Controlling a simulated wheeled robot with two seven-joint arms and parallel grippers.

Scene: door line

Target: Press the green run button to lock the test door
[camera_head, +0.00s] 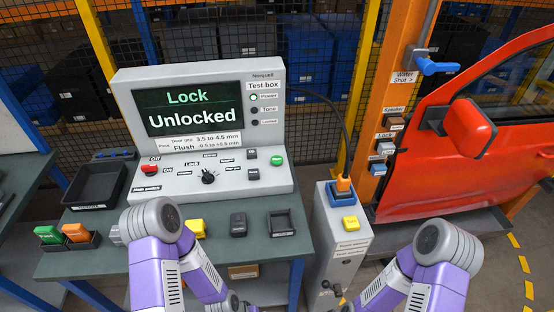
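The green button (277,160) sits at the right end of the test box's (225,182) sloping front panel. The screen (194,108) above reads "Lock" and "Unlocked". The red test door (465,150) stands at the right, beside an orange post. My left arm comes in at the lower left and my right arm at the lower right. Both bend down towards the bottom edge, and neither gripper's fingers show. No part of either arm touches the green button.
A red switch (149,170) and a black selector knob (208,177) share the panel. On the bench lie a black tray (95,184), a yellow block (197,228) and a small dark tray (281,223). A grey pedestal (337,250) stands right of the bench.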

